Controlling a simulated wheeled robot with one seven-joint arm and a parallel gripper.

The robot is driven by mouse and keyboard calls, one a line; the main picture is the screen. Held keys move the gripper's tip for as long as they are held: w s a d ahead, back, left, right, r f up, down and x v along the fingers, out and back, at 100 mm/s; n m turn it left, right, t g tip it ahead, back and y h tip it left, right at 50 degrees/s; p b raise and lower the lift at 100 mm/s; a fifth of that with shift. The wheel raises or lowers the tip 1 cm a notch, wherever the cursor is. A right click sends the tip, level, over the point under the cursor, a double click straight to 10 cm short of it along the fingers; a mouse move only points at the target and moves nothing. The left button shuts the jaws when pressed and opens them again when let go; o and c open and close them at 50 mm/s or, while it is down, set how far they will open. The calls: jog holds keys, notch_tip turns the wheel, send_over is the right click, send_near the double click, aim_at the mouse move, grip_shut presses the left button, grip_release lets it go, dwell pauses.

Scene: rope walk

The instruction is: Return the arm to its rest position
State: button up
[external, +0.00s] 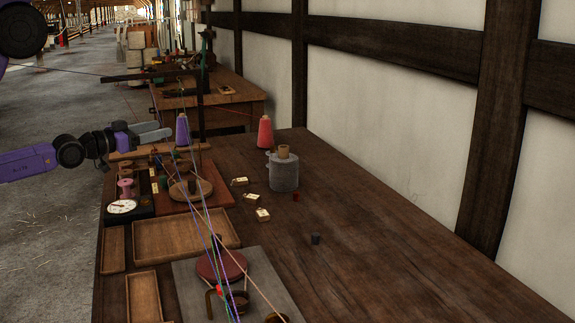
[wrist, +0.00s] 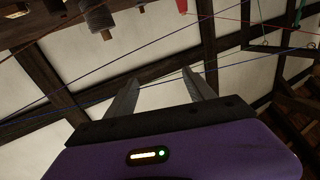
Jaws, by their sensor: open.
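My purple arm (external: 28,163) reaches in from the left edge of the external view, roughly level. My gripper (external: 155,133) points right, above the far left part of the wooden workbench (external: 370,220), near the purple thread cone (external: 182,130).
Coloured threads (external: 215,240) run slanting over the bench. A red thread cone (external: 265,132), a grey canister (external: 284,172) and small tags stand beyond the wooden trays (external: 185,238). The bench's right side is mostly clear; the wall (external: 400,120) borders it.

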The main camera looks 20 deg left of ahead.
jog(key=s+a+f+n+y, duration=0.2)
jog(key=s+a+y, duration=0.1)
jog(key=s+a, duration=0.3)
jog(key=s+a+f+n+g+y, duration=0.1)
jog(key=s+a+f+n+y, duration=0.1)
jog(key=s, duration=0.5)
jog(key=a+n+y, duration=0.1)
jog(key=a+y, duration=0.1)
jog(key=a, duration=0.1)
jog(key=shift+a+g, duration=0.3)
jog(key=shift+a, duration=0.1)
